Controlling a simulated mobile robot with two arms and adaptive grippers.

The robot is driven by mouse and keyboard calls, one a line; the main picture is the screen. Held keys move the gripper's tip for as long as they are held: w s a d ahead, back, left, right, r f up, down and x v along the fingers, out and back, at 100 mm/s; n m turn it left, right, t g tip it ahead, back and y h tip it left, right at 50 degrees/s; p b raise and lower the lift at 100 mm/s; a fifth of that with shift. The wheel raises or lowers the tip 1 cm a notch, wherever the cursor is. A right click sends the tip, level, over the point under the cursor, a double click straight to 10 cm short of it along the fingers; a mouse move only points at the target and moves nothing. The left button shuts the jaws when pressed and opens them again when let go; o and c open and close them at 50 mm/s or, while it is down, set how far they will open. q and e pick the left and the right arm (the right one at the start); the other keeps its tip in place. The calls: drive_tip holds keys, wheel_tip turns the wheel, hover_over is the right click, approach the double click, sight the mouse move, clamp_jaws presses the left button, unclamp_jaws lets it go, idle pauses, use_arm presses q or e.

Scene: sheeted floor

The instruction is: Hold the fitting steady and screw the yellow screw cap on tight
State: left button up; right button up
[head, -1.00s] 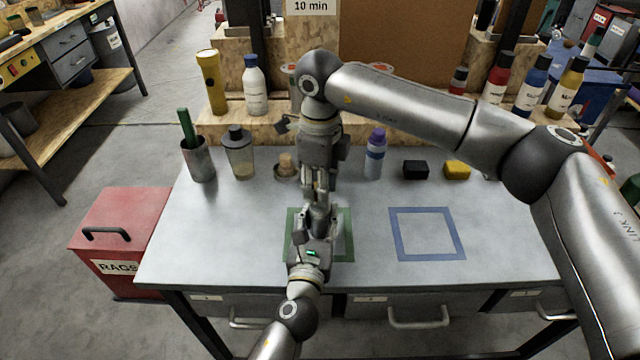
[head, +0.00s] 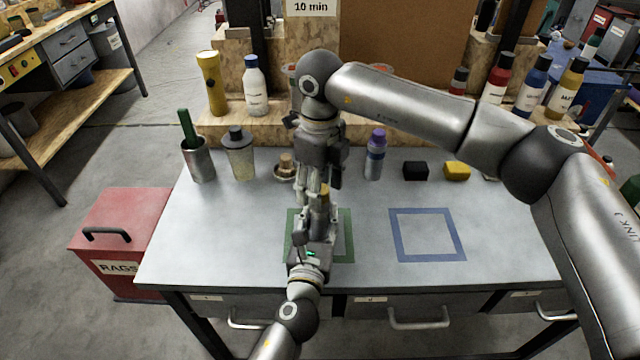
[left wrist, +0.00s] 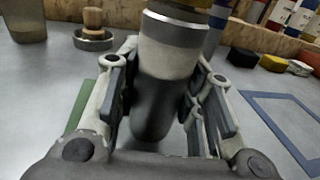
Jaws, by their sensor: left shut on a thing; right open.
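The fitting (head: 320,208) is a grey cylinder with a bright metal band. It stands roughly upright over the green square. My left gripper (head: 316,224) is shut on it; the left wrist view shows the fitting (left wrist: 166,75) between both fingers of the left gripper (left wrist: 165,88). The yellow screw cap (head: 325,189) is on top of the fitting. Its lower edge shows at the top of the left wrist view (left wrist: 206,4). My right gripper (head: 316,188) points down from above, open, with its fingers beside the cap. Whether they touch it is unclear, and the thread is hidden.
A green square outline (head: 348,240) and an empty blue square outline (head: 427,257) mark the table. Behind stand a shaker (head: 240,158), a purple-capped bottle (head: 375,155), a black block (head: 415,170) and a yellow block (head: 457,170). The table's right front is clear.

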drive_tip(key=shift+c, duration=0.3)
drive_tip(key=n, duration=0.4)
drive_tip(key=shift+n, duration=0.4)
drive_tip(key=n, duration=1.4)
drive_tip(key=shift+n, duration=0.3)
